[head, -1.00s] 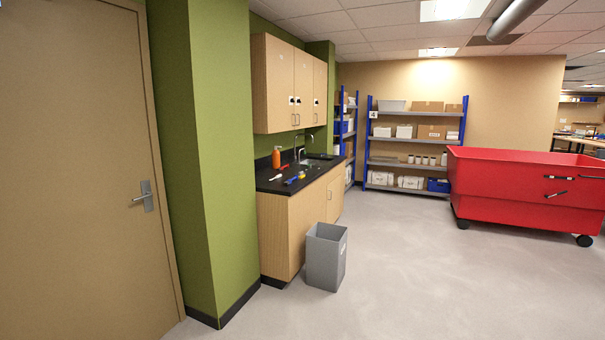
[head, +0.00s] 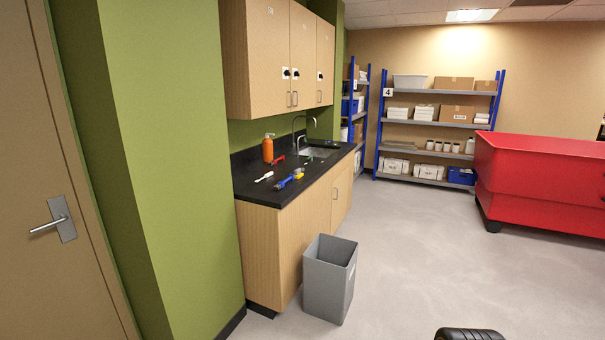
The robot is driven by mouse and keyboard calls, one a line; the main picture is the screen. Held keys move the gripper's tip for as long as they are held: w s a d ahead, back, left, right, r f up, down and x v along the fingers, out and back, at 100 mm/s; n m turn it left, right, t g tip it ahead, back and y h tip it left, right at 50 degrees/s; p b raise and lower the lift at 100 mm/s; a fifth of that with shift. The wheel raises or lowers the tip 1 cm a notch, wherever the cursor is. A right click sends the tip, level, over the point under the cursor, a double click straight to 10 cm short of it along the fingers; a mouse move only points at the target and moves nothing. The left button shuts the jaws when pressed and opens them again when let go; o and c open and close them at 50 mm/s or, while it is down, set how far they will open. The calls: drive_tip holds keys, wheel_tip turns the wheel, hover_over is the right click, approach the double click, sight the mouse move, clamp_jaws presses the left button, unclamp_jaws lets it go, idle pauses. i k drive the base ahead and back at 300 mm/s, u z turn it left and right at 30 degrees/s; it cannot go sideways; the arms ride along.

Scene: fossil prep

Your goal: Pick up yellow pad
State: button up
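A small yellow item (head: 298,174), which may be the yellow pad, lies on the black countertop (head: 262,190) by the sink. It is too small to make out its shape. It is beside or touching a blue tool (head: 285,182); I cannot tell which. My gripper's fingers are not in view. Only a dark, ribbed part, probably of my arm, shows at the bottom edge, far from the counter.
An orange bottle (head: 268,150), a white-and-red brush-like item (head: 264,177) and a sink (head: 318,152) are on the counter. A grey bin (head: 328,280) stands before the cabinet. A red cart (head: 540,185) is at right. The floor between is clear.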

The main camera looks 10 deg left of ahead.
sight(297, 174)
drive_tip(key=z, duration=0.4)
drive_tip(key=i, duration=6.25)
drive_tip(key=u, duration=2.7)
drive_tip(key=i, duration=0.95)
drive_tip(key=u, duration=1.1)
